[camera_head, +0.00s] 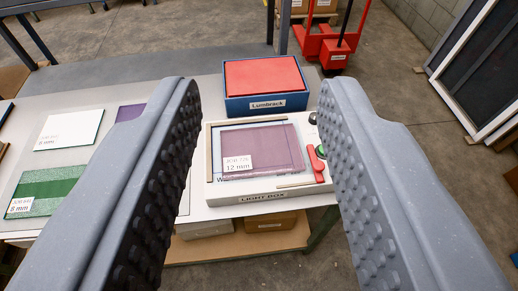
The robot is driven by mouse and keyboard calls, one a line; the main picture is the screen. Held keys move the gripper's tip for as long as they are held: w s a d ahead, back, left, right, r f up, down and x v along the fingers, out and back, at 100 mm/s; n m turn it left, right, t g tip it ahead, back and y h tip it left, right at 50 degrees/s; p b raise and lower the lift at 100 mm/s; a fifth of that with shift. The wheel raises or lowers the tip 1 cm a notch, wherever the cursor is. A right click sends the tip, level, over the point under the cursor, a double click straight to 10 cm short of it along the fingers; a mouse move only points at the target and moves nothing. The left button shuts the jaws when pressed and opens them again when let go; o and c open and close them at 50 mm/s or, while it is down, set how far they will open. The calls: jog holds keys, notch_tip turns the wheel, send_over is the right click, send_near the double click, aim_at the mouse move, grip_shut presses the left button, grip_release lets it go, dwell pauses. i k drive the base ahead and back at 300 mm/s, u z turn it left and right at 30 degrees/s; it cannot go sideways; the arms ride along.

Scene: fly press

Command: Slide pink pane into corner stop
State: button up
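The pink pane (268,149) lies flat on the white light box (258,197), with a white label reading 12 mm at its lower left. A beige strip (209,153) along the box's left side and another along the back form a corner at the back left. The pane appears slightly askew and a little apart from the left strip; its exact contact with the back strip is unclear. My gripper (258,97) is open and empty, its two grey studded fingers framing the light box from nearer the camera.
A red lever (315,164) and a green button (321,151) are at the box's right side. A blue bin with a red top (264,78) stands close behind. White (70,130), green (44,189) and purple (130,112) panes lie on the table at left.

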aim_at(264, 151)
jog(key=z, duration=0.5)
jog(key=i, duration=1.05)
jog(key=u, duration=0.2)
